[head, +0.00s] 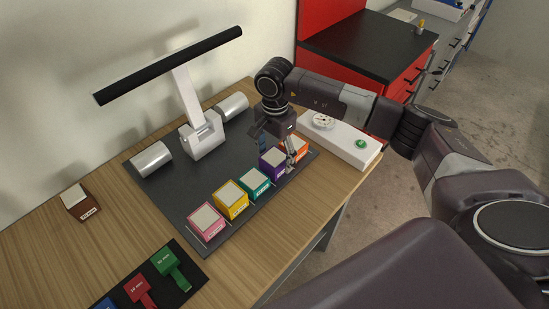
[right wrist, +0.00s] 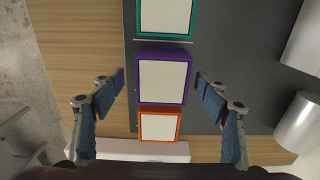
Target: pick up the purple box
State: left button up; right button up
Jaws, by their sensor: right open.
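The purple box (head: 272,164) has a pale top and stands in a row of coloured boxes on the dark mat, between the teal and orange ones. In the right wrist view the purple box (right wrist: 163,77) lies ahead, centred between my two fingers. My right gripper (head: 278,140) hangs above the purple and orange end of the row; in its wrist view the right gripper (right wrist: 160,84) is open with nothing between its pads. Whether the fingers reach down beside the box I cannot tell. My left gripper is in neither view.
The teal box (head: 254,184) and orange box (head: 294,149) stand close on either side. Yellow (head: 231,200) and pink (head: 206,223) boxes continue the row. A lamp-like stand (head: 203,135) with metal cylinders is behind; a white panel with a green button (head: 361,143) is at right.

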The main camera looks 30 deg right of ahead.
notch_tip(320, 180, down, 2)
jog(key=shift+w+f, duration=0.1)
jog(key=shift+w, duration=0.05)
jog(key=shift+f, duration=0.15)
jog(key=c, duration=1.2)
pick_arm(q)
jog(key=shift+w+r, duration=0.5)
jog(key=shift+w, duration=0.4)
pick_arm(e)
jog(key=shift+c, duration=0.8)
